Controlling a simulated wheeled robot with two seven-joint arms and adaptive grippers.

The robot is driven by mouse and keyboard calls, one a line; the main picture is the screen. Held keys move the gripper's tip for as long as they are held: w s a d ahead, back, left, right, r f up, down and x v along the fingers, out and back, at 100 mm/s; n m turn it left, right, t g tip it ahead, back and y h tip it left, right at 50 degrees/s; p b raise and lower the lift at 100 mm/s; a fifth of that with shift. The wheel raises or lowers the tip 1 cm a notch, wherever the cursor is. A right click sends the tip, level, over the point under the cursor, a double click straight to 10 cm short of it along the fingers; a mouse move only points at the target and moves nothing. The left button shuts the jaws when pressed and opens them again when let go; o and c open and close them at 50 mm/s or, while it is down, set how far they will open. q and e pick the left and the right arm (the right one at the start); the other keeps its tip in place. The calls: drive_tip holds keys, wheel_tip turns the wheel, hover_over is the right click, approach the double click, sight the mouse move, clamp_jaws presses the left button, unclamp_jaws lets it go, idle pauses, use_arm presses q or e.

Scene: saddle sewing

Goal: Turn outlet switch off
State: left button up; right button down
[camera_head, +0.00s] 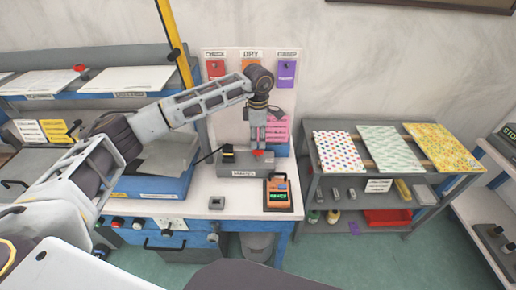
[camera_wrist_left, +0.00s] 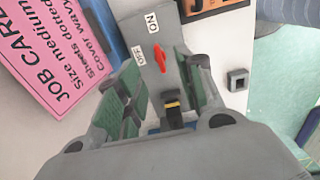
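The grey outlet box (camera_head: 238,171) sits on the white worktop. Its red switch (camera_head: 257,153) is at the right part of its top, and a black plug (camera_head: 228,154) stands at its left part. My left gripper (camera_head: 258,145) points down right over the switch. In the left wrist view its green-padded fingers (camera_wrist_left: 155,85) are apart, with the red switch (camera_wrist_left: 160,58) between and just beyond them. An ON label (camera_wrist_left: 152,22) and an OFF label (camera_wrist_left: 139,55) lie by the switch; its lever position is unclear. The black plug (camera_wrist_left: 172,112) shows nearer the palm. My right gripper is not in view.
An orange handheld device (camera_head: 279,193) lies on a tray right of the box. A small grey block (camera_head: 216,203) is in front. A pink job card (camera_head: 277,130) stands behind. A shelf with patterned sheets (camera_head: 392,147) is to the right.

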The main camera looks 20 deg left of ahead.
sight(258, 156)
use_arm(q)
drive_tip(key=shift+f+p, duration=0.4)
drive_tip(key=shift+f, duration=2.4)
clamp_jaws()
